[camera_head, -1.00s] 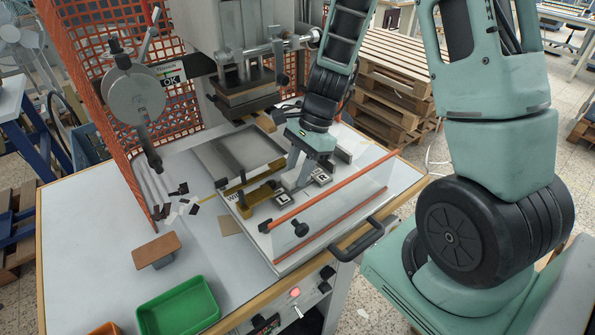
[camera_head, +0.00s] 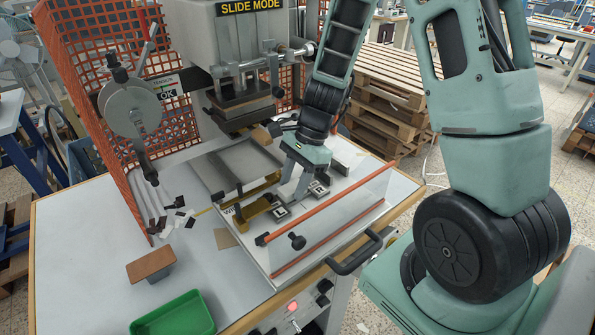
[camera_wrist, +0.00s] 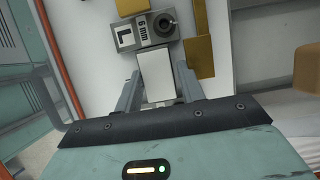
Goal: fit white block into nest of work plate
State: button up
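The white block (camera_wrist: 155,72) lies between my two fingers in the wrist view. The fingers appear to touch its sides. My gripper (camera_wrist: 158,75) points at a grey fixture (camera_wrist: 147,32) marked "L" and "6 mm", with a round knob, just beyond the block. In the head view my gripper (camera_head: 294,196) is low over the pale work plate (camera_head: 325,215), between two small black-and-white marked fixtures (camera_head: 280,212). The block cannot be made out there. The nest is not clearly visible, and I cannot tell whether the block touches the plate.
Brass-coloured bars (camera_head: 258,207) lie left of my gripper. The press head (camera_head: 243,98) hangs behind. A clear guard with orange rails (camera_head: 335,200) stands in front.

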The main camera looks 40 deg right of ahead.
jog(key=shift+s+f+p, duration=0.3)
jog(key=v, duration=1.3)
jog(key=s+a+n+h, duration=0.2)
jog(key=s+a+n, duration=0.6)
jog(key=a+n, duration=0.3)
jog(key=s+a+n+h, duration=0.2)
jog(key=s+a+n, duration=0.7)
jog(key=a+n, duration=0.3)
jog(key=n, duration=0.2)
jog(key=shift+a+n, duration=0.3)
jog(key=shift+n, duration=0.1)
jog(key=shift+s, duration=0.1)
jog(key=shift+s, duration=0.1)
